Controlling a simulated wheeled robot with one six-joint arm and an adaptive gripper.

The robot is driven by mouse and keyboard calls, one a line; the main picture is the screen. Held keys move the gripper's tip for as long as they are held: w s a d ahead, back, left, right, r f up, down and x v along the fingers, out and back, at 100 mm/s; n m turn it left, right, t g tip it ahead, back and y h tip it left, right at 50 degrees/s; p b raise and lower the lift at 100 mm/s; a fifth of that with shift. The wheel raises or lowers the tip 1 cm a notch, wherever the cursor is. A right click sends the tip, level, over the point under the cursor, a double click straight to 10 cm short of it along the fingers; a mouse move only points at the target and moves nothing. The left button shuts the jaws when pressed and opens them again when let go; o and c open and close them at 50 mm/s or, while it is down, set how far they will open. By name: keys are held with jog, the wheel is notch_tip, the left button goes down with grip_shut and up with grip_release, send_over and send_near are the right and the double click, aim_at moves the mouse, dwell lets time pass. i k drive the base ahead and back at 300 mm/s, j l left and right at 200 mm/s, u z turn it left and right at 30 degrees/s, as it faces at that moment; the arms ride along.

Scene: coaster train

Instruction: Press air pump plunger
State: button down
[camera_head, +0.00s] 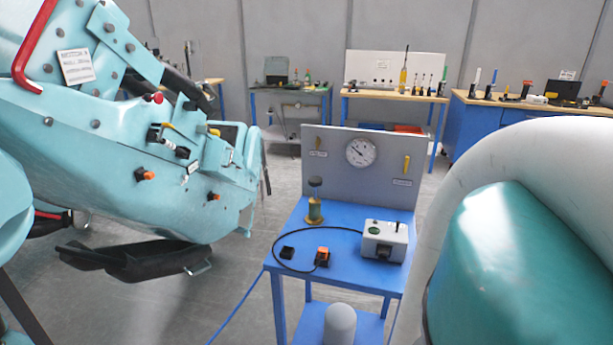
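A small upright device with a clear and brass-coloured body and a dark round top (315,196) stands on the blue table (343,237), near its back left. It looks like the air pump, with the dark top as its plunger, which appears raised. A round pressure gauge (361,152) sits on the grey panel (331,143) behind it. My gripper is not in view, so its state and its distance from the pump are hidden.
A grey-white switch box (385,240) and an orange button unit (322,256) with a black cable stand on the table. A teal coaster car (110,160) fills the left. A large pale and teal shape close to the camera hides the lower right. Workbenches line the back wall.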

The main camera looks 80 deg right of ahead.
aim_at(315, 181)
jog(key=k, duration=0.5)
jog(key=z, duration=1.75)
jog(key=i+j, duration=0.1)
jog(key=j, duration=1.05)
